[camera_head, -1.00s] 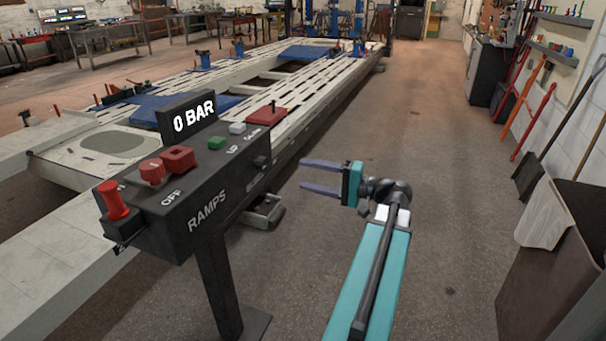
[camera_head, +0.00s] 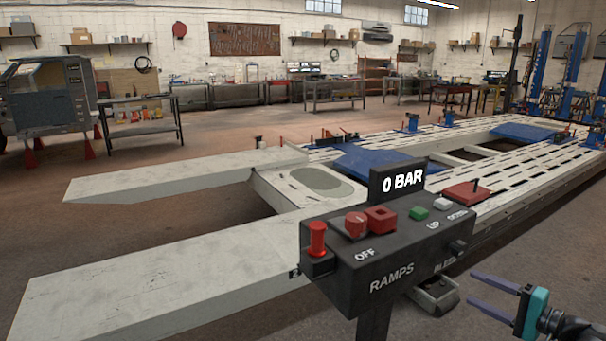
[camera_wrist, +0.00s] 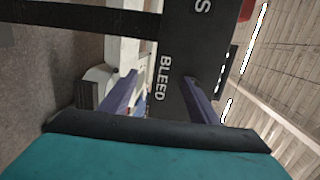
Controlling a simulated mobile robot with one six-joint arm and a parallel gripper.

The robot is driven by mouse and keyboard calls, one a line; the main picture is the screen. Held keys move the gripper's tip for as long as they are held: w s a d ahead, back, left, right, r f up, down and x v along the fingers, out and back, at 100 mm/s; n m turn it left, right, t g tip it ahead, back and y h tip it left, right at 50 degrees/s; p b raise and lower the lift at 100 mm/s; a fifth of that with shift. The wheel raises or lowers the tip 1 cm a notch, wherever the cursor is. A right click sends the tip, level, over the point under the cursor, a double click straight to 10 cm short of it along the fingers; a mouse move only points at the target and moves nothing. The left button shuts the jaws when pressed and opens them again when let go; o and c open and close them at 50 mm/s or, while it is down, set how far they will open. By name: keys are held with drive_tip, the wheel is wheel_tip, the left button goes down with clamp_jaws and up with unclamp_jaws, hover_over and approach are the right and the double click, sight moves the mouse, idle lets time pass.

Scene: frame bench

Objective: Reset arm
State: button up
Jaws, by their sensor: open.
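My gripper (camera_head: 494,297) is at the lower right of the head view. Its two purple fingers are apart and point left, with nothing between them. It stands to the right of the black RAMPS control box (camera_head: 385,262), apart from it. In the wrist view, the fingers (camera_wrist: 158,98) point towards the side of the box (camera_wrist: 178,70), which bears the word BLEED. Most of my arm is outside the head view.
The box has red, green and white controls and a display (camera_head: 403,181) reading 0 BAR. Behind it lies the white frame bench (camera_head: 540,165) with two ramps (camera_head: 150,285) reaching left. A vehicle cab (camera_head: 45,100) stands at the far left. Open floor (camera_head: 225,140) lies behind the ramps.

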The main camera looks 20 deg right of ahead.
drive_tip(key=w+a+f+n+g+y+p, duration=0.15)
drive_tip(key=w+a+f+g, duration=0.25)
drive_tip(key=a+f, duration=0.6)
drive_tip(key=w+a+f+n+g+y+p, duration=0.15)
drive_tip(key=w+a+f+g, duration=0.3)
drive_tip(key=a+f, duration=0.65)
drive_tip(key=s+a+f+n+g+h+p, duration=0.1)
drive_tip(key=s+a+f+n+g+p, duration=0.3)
drive_tip(key=a+f, duration=0.9)
drive_tip(key=s+a+f+n+g+h+p, duration=0.1)
drive_tip(key=s+a+f+n+g+h, duration=0.2)
drive_tip(key=s, duration=0.7)
drive_tip(key=s+a+f+n+g+h+p, duration=0.1)
drive_tip(key=s+a+f+n+g+h, duration=0.3)
drive_tip(key=s+a+f, duration=0.3)
drive_tip(key=shift+s+a+f+g+p, duration=0.2)
drive_tip(key=shift+s+a+g+p, duration=0.4)
drive_tip(key=shift+s, duration=1)
drive_tip(key=shift+w+a, duration=0.1)
drive_tip(key=shift+a, duration=0.1)
